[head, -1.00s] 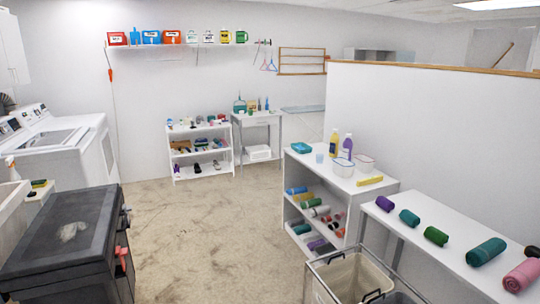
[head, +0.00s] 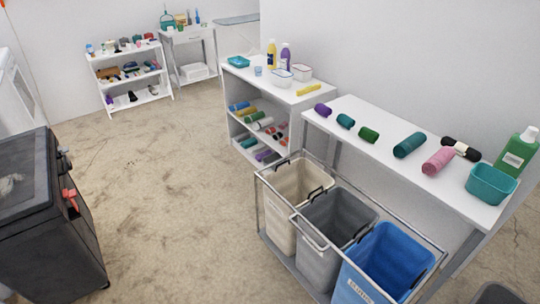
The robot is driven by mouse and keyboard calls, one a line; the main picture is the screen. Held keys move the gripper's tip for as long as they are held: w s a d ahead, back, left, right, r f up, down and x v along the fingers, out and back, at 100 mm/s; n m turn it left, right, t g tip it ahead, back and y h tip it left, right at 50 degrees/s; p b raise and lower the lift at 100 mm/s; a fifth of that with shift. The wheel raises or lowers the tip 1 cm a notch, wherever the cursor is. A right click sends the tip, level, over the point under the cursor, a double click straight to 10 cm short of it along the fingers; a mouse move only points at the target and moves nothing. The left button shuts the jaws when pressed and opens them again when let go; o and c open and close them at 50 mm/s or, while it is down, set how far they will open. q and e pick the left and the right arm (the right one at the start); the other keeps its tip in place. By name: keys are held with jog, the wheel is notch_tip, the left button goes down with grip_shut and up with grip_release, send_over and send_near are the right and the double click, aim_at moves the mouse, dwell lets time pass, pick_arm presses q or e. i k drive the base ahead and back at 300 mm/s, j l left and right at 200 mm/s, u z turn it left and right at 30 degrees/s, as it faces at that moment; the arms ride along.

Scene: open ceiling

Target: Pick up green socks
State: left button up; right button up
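On the white table at the right, a small green roll (head: 369,135) lies between other rolled items in a row; it looks like rolled green socks. To its left are a small teal roll (head: 345,121) and a purple roll (head: 323,110). To its right lie a larger teal roll (head: 409,145), a pink roll (head: 438,160) and a black item (head: 461,149). Neither of my grippers shows in the head view.
The white table (head: 478,203) has a teal basket (head: 491,184) and a green bottle (head: 518,151) at its right end. A frame with beige (head: 283,216), grey (head: 318,262) and blue (head: 352,288) bins stands before it. Open floor (head: 165,200) lies left.

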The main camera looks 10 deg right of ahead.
aim_at(367, 134)
jog(key=z, duration=0.9)
